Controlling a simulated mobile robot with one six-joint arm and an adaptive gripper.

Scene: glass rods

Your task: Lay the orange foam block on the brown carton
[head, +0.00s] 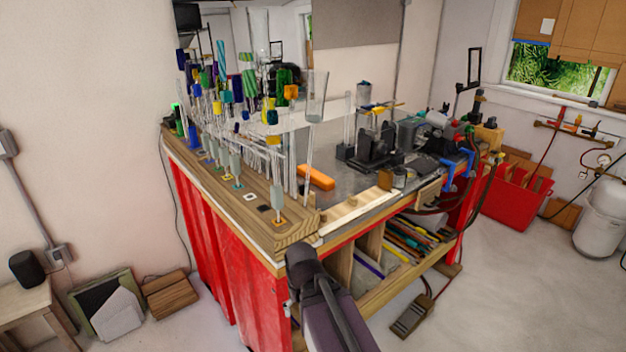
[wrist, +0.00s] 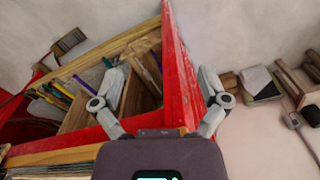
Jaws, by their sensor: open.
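The orange foam block (head: 316,177) lies on the grey top of the workbench, behind the bench's near wooden edge, in the head view. In the head view my arm reaches up at the bench's front corner, below the block, and the fingers are not clear. The wrist view shows neither block nor box that I can make out.
A wooden rack (head: 250,197) with many upright glass rods stands left of the block. A tall clear glass piece (head: 316,95) rises close by it. Open shelves (head: 400,245) hold coloured rods below the bench top.

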